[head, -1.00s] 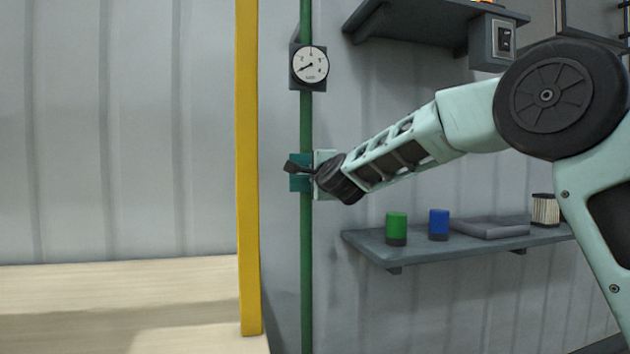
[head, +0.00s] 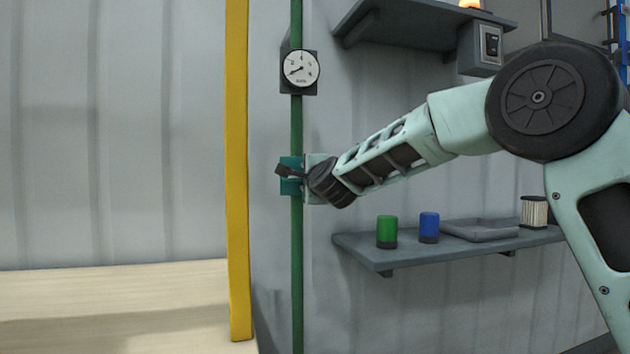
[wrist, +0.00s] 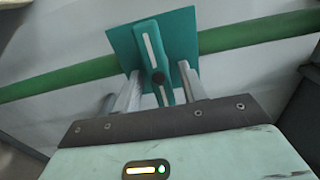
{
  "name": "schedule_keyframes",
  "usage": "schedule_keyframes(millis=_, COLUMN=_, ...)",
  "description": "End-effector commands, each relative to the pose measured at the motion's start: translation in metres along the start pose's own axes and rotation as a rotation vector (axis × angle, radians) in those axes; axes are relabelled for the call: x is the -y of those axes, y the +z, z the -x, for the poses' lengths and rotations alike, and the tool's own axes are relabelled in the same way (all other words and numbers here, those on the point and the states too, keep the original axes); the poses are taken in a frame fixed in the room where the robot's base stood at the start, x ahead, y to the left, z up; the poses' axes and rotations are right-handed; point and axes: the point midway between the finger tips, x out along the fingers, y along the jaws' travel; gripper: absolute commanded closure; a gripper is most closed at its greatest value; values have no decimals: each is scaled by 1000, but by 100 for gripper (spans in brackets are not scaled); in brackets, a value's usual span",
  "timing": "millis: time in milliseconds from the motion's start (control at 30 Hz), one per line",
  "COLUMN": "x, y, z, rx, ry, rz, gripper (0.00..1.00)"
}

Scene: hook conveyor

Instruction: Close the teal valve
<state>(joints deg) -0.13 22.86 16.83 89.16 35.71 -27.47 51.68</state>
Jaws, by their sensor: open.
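The teal valve (head: 291,189) sits on the green vertical pipe (head: 297,250) below a round gauge. In the wrist view the valve's back plate (wrist: 122,42) is behind its teal lever (wrist: 150,45), which has a white stripe and a dark pivot. The lever lies about crosswise to the green pipe (wrist: 60,80). My gripper (wrist: 157,85) is open, with one finger on each side of the lever's near end. I cannot tell whether either finger touches it. In the head view my gripper (head: 292,173) is at the valve, partly hiding it.
The gauge (head: 300,69) has its needle toward the lower left. A yellow post (head: 238,180) stands left of the pipe. A lower shelf (head: 400,250) holds a green can (head: 387,231), a blue can (head: 429,227) and a tray (head: 480,230). An upper shelf (head: 400,20) overhangs the arm.

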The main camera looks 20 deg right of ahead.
Motion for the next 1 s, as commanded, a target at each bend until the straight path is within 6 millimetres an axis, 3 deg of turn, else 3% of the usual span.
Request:
schedule_keyframes(millis=600, x=0, y=0, z=130, rx=0, ry=-2, rz=2, gripper=58)
schedule_keyframes(millis=800, x=0, y=0, z=158, rx=-1, ry=-1, rz=-1, gripper=58)
schedule_keyframes(millis=1000, x=-1, y=0, z=168, rx=-1, ry=1, rz=0, gripper=58)
